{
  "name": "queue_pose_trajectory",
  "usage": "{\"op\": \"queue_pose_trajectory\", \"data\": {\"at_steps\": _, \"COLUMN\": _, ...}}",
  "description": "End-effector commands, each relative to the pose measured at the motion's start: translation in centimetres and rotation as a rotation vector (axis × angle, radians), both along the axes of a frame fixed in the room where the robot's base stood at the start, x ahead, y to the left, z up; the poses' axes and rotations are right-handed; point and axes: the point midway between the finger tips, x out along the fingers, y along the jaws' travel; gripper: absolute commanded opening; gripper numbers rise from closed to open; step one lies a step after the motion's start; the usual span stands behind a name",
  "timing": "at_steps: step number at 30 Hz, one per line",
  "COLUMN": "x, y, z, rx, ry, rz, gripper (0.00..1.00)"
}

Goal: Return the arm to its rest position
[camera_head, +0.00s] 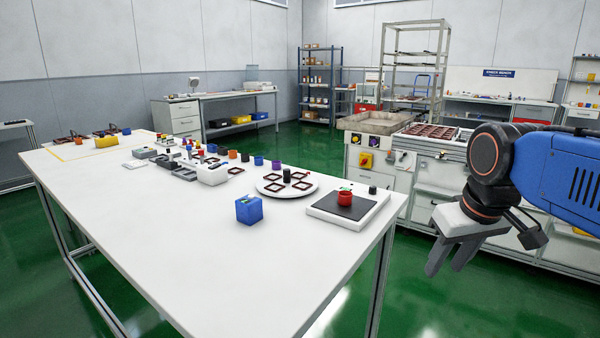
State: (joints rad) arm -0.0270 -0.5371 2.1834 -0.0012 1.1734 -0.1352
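My arm (555,172) is blue with black joints and reaches in from the right edge. My gripper (447,270) hangs at its end, right of the white table's near right corner and apart from it. Its two grey fingers point down and a little left, with a gap between them. Nothing shows between the fingers, and green floor lies behind them.
The white table (190,265) holds a blue block (249,210), a round white plate (272,193), a flat dark-topped device (318,208) with a red pot (345,197), and several small parts. A machine bench (440,182) stands behind my gripper. Green floor (420,310) below is clear.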

Motion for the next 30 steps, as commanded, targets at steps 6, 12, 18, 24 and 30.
{"op": "queue_pose_trajectory", "data": {"at_steps": 6, "x": -4.7, "y": -0.4, "z": -5.4, "rx": 0.022, "ry": -0.042, "rz": -0.069, "gripper": 0.37}}
{"op": "queue_pose_trajectory", "data": {"at_steps": 12, "x": -7.9, "y": -0.7, "z": -9.9, "rx": 0.04, "ry": -0.074, "rz": -0.122, "gripper": 0.37}}
{"op": "queue_pose_trajectory", "data": {"at_steps": 18, "x": -9.4, "y": -0.8, "z": -12.1, "rx": 0.049, "ry": -0.09, "rz": -0.148, "gripper": 0.37}}
{"op": "queue_pose_trajectory", "data": {"at_steps": 24, "x": -9.5, "y": -0.8, "z": -12.3, "rx": 0.05, "ry": -0.092, "rz": -0.152, "gripper": 0.37}}
{"op": "queue_pose_trajectory", "data": {"at_steps": 30, "x": -9.5, "y": -0.8, "z": -12.3, "rx": 0.05, "ry": -0.092, "rz": -0.151, "gripper": 0.37}}
